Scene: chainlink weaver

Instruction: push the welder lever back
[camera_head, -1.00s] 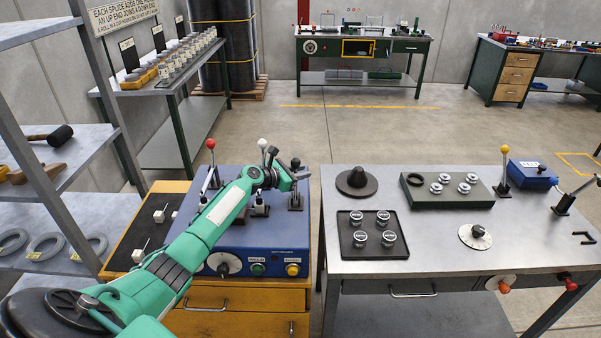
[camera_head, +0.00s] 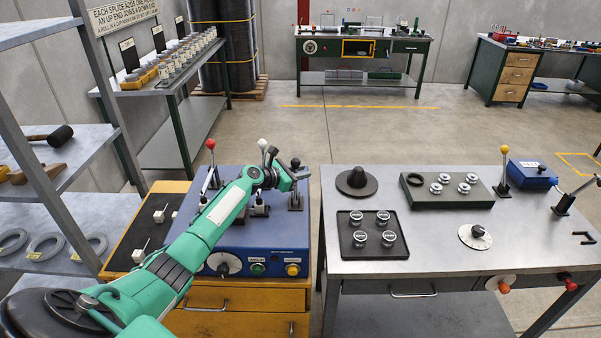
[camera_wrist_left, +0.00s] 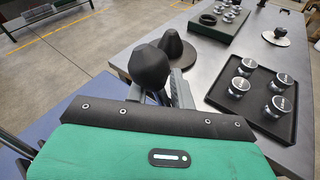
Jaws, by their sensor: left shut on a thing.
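The blue welder box (camera_head: 262,236) stands on the yellow-fronted cabinet at front centre, with levers on its top. One lever has a red knob (camera_head: 210,144), one a white knob (camera_head: 262,143) and the right one a black knob (camera_head: 295,162). My left gripper (camera_head: 297,175) is at the right lever, shut on it just below the black knob. In the left wrist view the black faceted knob (camera_wrist_left: 149,68) stands up close at the gripper's fingers. The fingers hide part of the lever's shaft. My right gripper is not in view.
A steel table (camera_head: 440,240) stands to the right across a narrow gap. It holds a black cone (camera_head: 357,178), a dark tray (camera_head: 347,248) of metal knobs and a green block (camera_head: 420,197). Metal shelves (camera_head: 60,195) stand on the left. The floor behind is clear.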

